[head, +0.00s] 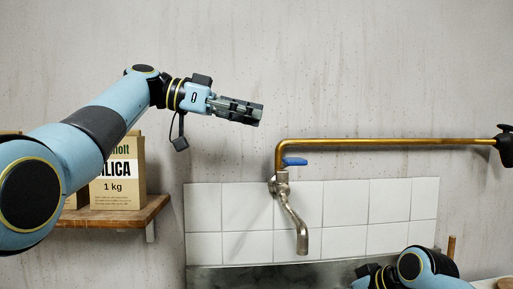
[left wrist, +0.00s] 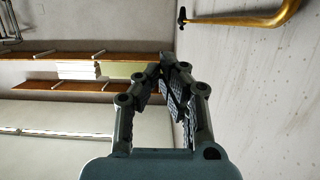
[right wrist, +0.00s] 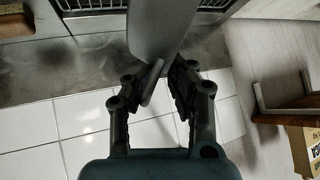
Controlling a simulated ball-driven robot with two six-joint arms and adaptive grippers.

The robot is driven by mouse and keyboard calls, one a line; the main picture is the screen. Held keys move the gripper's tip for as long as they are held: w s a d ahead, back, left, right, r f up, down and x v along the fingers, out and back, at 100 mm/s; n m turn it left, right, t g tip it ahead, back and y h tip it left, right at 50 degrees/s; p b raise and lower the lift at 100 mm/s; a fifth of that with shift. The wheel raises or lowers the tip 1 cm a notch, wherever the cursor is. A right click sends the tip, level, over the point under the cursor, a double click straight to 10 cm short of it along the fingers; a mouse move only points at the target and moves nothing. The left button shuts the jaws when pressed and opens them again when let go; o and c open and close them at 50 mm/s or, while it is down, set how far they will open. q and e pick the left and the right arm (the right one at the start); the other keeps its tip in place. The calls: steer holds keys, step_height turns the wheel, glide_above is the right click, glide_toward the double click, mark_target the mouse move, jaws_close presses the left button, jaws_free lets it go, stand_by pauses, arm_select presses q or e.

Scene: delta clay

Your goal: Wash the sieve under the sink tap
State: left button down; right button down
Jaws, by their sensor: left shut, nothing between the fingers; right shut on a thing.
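The brass-coloured pipe (head: 385,142) runs along the wall to the tap (head: 292,215), whose metal spout points down and whose blue lever (head: 294,161) is on top. The steel sink (head: 265,276) shows only as a strip at the bottom edge. My left gripper (head: 250,113) is shut and empty, raised left of the tap. It shows in the left wrist view (left wrist: 170,85). My right gripper (right wrist: 166,78) is shut on a smooth grey part of what seems to be the sieve (right wrist: 163,30); no mesh shows. In the head view that gripper is hidden below the frame.
White tiles (head: 345,200) cover the wall behind the tap. A wooden shelf (head: 110,216) with a silica bag (head: 118,180) is at the left, behind my left arm. An upright wooden stick (head: 451,247) stands at the lower right. The wall between shelf and pipe is clear.

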arm_select(q)
glide_above(288, 159)
steer(key=shift+w+a+f, duration=0.1)
steer(key=shift+w+f, duration=0.05)
steer(key=shift+f, duration=0.75)
arm_select(e)
steer(key=shift+d, duration=0.1)
arm_select(q)
steer(key=shift+d+f, duration=0.25)
steer(key=shift+f, duration=1)
steer(key=shift+w+a+f, duration=0.1)
steer(key=shift+a+f, duration=0.1)
steer(key=shift+f, duration=0.6)
steer(key=shift+d, duration=0.1)
step_height(288, 159, down, 6)
steer(key=s+m+t, duration=0.1)
steer(key=m, duration=0.1)
steer(key=shift+s, duration=0.4)
steer(key=shift+f, duration=0.2)
arm_select(e)
steer(key=shift+r, duration=0.1)
